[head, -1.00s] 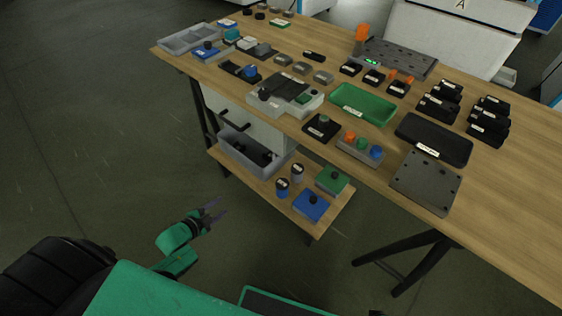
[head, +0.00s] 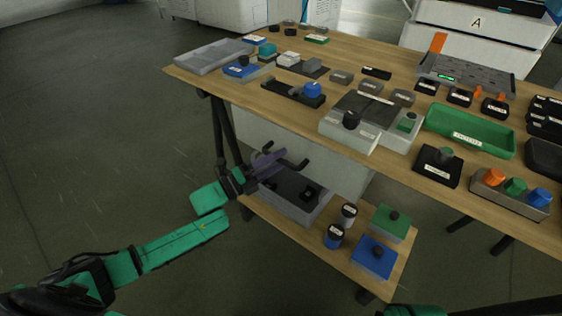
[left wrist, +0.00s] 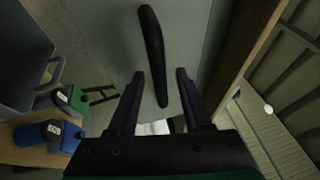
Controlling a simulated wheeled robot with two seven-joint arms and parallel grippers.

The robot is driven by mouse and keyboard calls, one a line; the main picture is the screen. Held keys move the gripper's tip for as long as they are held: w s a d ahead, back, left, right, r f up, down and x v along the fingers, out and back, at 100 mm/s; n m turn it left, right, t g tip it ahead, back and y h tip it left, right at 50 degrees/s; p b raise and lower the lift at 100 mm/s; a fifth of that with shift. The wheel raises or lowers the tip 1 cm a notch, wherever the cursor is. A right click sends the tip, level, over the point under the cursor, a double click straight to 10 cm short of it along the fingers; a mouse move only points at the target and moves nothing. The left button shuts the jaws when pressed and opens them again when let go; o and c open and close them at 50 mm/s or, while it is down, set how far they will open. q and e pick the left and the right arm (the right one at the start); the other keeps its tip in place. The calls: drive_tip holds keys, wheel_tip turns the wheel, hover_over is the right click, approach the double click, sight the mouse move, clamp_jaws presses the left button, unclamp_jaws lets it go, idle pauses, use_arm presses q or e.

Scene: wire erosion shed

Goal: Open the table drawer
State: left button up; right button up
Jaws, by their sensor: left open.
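The table drawer has a plain grey-white front (head: 335,168) under the wooden tabletop and looks closed. In the left wrist view, the drawer front (left wrist: 190,30) fills the upper middle. Its black bar handle (left wrist: 152,50) runs down the picture, and its lower end lies between my fingers. My left gripper (head: 277,160) is open in front of the drawer, with a finger on each side of the handle (head: 298,165), seen also in the left wrist view (left wrist: 160,74). Whether either finger touches the handle I cannot tell.
Below the drawer, a shelf (head: 295,238) carries a grey bin (head: 300,205), small canisters, a green box (head: 391,222) and a blue box (head: 374,255). A black table leg (head: 222,140) stands left of the drawer. The tabletop (head: 285,108) holds many parts. The floor at left is clear.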

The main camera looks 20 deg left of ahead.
use_arm(q)
drive_tip(key=shift+w+d, duration=0.25)
drive_tip(key=shift+w, duration=0.05)
clamp_jaws()
idle(1.3)
